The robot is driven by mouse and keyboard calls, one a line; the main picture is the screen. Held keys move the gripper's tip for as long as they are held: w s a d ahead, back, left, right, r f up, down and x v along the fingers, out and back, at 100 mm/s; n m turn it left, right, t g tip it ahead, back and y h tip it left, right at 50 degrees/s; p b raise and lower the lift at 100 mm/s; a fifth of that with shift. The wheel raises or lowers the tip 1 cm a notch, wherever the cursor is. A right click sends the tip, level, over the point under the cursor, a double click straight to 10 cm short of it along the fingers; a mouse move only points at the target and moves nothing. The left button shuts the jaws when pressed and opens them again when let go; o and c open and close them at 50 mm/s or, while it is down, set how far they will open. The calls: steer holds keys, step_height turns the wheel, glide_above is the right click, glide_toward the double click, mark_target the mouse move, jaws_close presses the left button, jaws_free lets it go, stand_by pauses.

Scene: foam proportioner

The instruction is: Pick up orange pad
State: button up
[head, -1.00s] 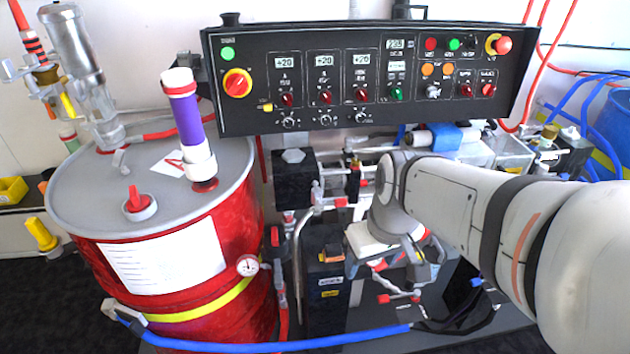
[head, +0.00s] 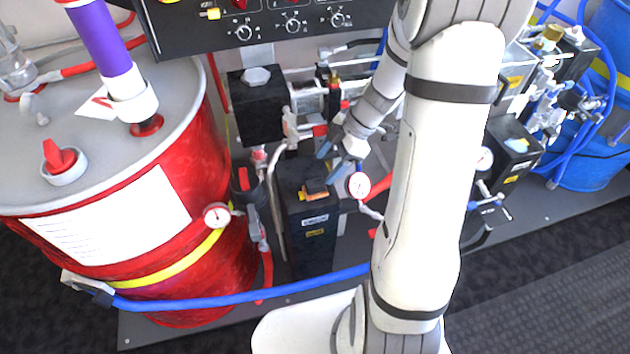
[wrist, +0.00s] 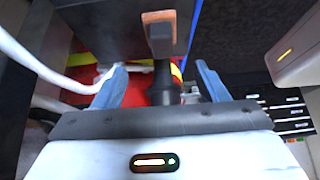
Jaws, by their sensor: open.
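The small orange pad (head: 315,188) lies on top of a black box (head: 290,208), in the middle of the head view. In the wrist view the orange pad (wrist: 160,32) shows at the top centre, ahead of and between my fingers. My gripper (head: 329,161) is just above and to the right of the pad in the head view, its blue-grey fingers apart. In the wrist view my gripper (wrist: 161,78) is open, with nothing clamped. A dark post-like part (wrist: 163,85) shows between the fingers.
A red drum (head: 150,240) stands to the left. The black control panel (head: 270,20) hangs above. A pressure gauge (head: 359,185) and pipework sit close to the right of my gripper. A blue hose (head: 240,292) crosses in front of the black box.

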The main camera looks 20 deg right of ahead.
mark_target(316, 183)
steer(key=shift+w+a+f, duration=0.1)
steer(key=shift+a+f, duration=0.15)
steer(key=shift+f, duration=0.35)
steer(key=x, duration=0.5)
steer(key=shift+s+d+f, duration=0.1)
steer(key=shift+s+f, duration=0.25)
steer(key=shift+a+f, duration=0.3)
steer(key=shift+f, duration=0.2)
steer(key=shift+c, duration=0.5)
steer(key=c, duration=1)
steer(key=shift+o, duration=0.2)
steer(key=shift+r, duration=0.1)
